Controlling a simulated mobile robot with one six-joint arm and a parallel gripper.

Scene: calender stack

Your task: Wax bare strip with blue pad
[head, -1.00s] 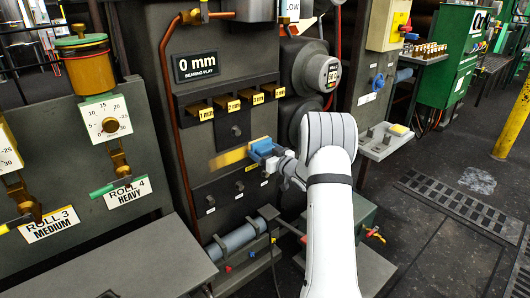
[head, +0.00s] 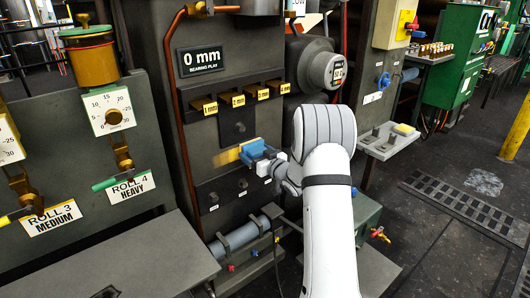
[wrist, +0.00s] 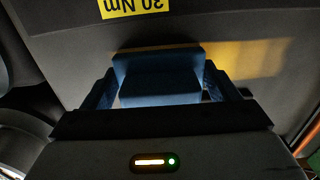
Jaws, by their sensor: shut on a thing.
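My gripper (head: 264,160) is shut on the blue pad (head: 252,149), with a finger on each side of it in the wrist view (wrist: 160,88). The pad is at the dark front panel (head: 230,120), over a horizontal yellow strip. I cannot tell for certain whether the pad touches the panel.
Several slots with yellow tags (head: 237,99) are above the strip, below the "0 mm" sign (head: 200,59). A "30 Nm" label (wrist: 135,6) is close to the pad. A grey cylinder (head: 238,234) lies below. Grey shelves stand at left and right.

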